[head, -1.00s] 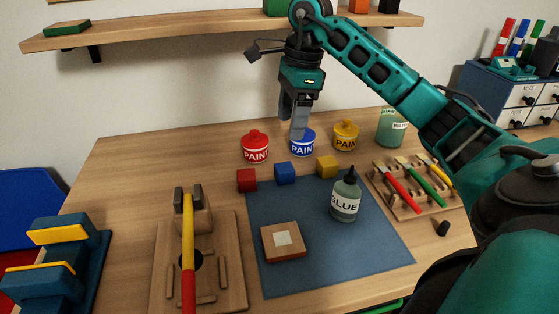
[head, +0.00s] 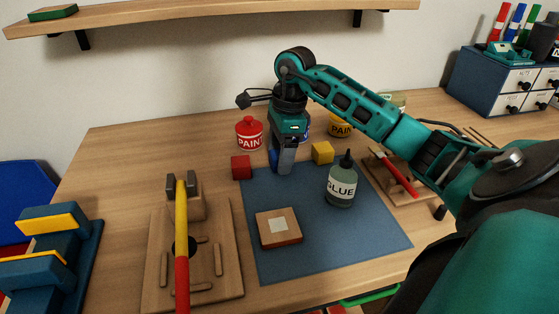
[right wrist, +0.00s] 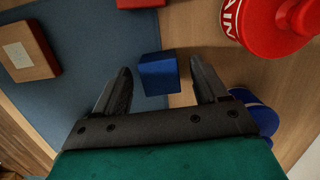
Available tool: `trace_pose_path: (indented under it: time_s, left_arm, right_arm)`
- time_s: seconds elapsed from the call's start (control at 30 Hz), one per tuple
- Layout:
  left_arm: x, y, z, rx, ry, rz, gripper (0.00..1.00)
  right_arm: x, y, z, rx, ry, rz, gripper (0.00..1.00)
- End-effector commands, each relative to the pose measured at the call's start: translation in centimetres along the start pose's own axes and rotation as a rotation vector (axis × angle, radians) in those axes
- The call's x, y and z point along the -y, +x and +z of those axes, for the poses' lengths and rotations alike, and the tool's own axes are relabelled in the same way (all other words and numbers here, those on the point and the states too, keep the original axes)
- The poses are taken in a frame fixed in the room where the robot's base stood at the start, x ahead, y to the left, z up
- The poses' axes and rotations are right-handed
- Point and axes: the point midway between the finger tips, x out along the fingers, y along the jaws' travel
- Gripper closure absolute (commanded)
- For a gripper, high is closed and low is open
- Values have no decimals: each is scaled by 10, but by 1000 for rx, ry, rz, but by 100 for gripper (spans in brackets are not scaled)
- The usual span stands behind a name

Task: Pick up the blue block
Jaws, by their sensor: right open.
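The blue block (right wrist: 158,74) shows in the right wrist view at the far edge of the blue mat (right wrist: 95,40), partly over bare wood. My right gripper (right wrist: 160,70) is open, with one finger on each side of the block and a visible gap to each. I cannot tell how far the fingertips are above the table. In the head view my right gripper (head: 283,168) points down at the mat's far edge and hides most or all of the block. My left gripper is not in view.
A red block (head: 241,167) and a yellow block (head: 322,153) flank the gripper. Red (head: 249,134) and yellow (head: 340,125) paint cans stand behind, and the blue can (right wrist: 262,115) is close by. A glue bottle (head: 341,186) and a wooden tile (head: 278,228) rest on the mat.

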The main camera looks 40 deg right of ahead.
Motion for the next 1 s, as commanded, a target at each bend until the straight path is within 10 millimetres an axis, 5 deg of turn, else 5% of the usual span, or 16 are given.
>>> trace_pose_path:
  time_s: [0.3,0.87,1.0]
  left_arm:
    - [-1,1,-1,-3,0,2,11]
    - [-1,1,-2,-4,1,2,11]
    - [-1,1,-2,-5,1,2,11]
  right_arm:
    - [0,8,0,-1,0,-1,28]
    - [0,7,0,-1,0,-1,80]
    - [0,7,0,-1,0,-1,83]
